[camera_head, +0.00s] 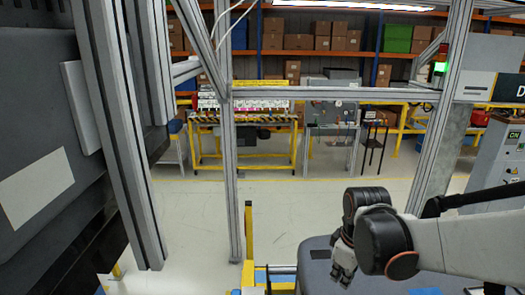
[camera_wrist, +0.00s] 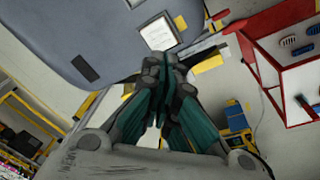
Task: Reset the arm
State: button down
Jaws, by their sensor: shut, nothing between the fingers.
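My gripper (camera_head: 343,268) hangs at the end of my arm in the lower right of the head view, pointing down. In the wrist view, my gripper (camera_wrist: 167,68) has its dark green fingers together at the tips, with nothing held. My white arm link with dark joints comes in from the right edge of the head view and bends at the wrist. In the head view, my gripper is in front of a grey rounded surface (camera_head: 316,262) and apart from the metal frame post (camera_head: 228,150).
A dark grey panel with metal rails (camera_head: 120,130) fills the left. A tilted post (camera_head: 440,120) with a green light stands right. Yellow-framed benches (camera_head: 245,160) are at the back. Open floor (camera_head: 300,205) lies between. The wrist view shows a red-edged white board (camera_wrist: 285,60).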

jog(key=s+r+m+t, duration=0.5)
jog(key=s+r+m, duration=0.4)
jog(key=s, duration=0.3)
notch_tip(320, 180, down, 30)
jog(key=b, duration=3)
jog(key=shift+f+b, duration=0.25)
jog(key=shift+b, duration=0.05)
